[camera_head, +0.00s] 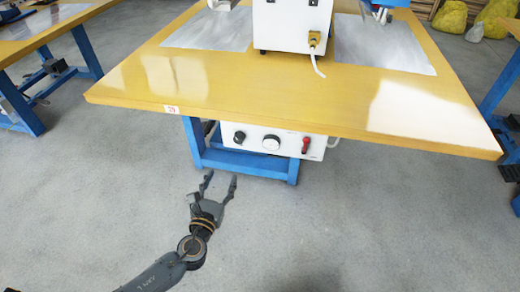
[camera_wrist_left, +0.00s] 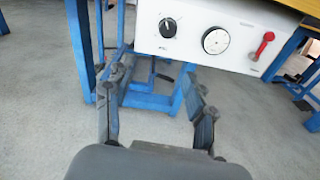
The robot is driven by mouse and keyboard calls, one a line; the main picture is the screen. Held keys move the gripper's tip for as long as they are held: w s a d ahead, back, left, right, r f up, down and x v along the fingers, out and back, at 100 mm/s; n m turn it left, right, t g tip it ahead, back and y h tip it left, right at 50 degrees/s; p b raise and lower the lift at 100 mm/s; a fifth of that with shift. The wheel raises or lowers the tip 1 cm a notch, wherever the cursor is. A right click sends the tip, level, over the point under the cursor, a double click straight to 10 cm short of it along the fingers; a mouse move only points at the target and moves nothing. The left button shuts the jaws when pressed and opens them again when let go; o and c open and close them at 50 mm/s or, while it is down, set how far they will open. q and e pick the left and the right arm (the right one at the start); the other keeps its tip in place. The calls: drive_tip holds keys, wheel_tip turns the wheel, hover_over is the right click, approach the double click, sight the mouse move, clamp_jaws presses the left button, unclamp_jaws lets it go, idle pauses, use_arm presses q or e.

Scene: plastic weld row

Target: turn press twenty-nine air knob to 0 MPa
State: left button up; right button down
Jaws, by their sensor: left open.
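The white control panel (camera_head: 290,153) hangs under the front edge of the yellow table. The black air knob (camera_head: 239,136) is at the panel's left, and it also shows in the left wrist view (camera_wrist_left: 168,27). Its pointer's exact setting is too small to read. A round white gauge (camera_head: 271,142) sits right of the knob, and its reading is not legible. My left gripper (camera_head: 220,182) is open and empty, in front of and below the panel, apart from the knob. In the left wrist view its two fingers (camera_wrist_left: 154,92) are spread below the panel. My right gripper is not in view.
A red lever (camera_head: 306,144) is at the panel's right end. The yellow table top (camera_head: 250,85) overhangs the panel, with a small red-marked label on its front edge. Blue legs and a frame (camera_head: 245,163) stand below. The grey floor in front is clear.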

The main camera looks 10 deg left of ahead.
use_arm(q)
drive_tip(key=r, duration=0.1)
drive_tip(key=b, duration=0.2)
approach(238, 141)
drive_tip(key=shift+m+t, duration=0.3)
drive_tip(key=shift+m, duration=0.1)
drive_tip(key=w, duration=0.7)
drive_tip(key=shift+w+f, duration=0.1)
drive_tip(key=shift+f, duration=0.25)
drive_tip(key=shift+w+d+r, duration=0.1)
drive_tip(key=shift+w, duration=0.65)
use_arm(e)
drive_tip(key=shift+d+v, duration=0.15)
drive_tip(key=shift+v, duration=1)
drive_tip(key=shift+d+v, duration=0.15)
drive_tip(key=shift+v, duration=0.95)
use_arm(q)
drive_tip(key=shift+c, duration=0.4)
drive_tip(key=c, duration=1.1)
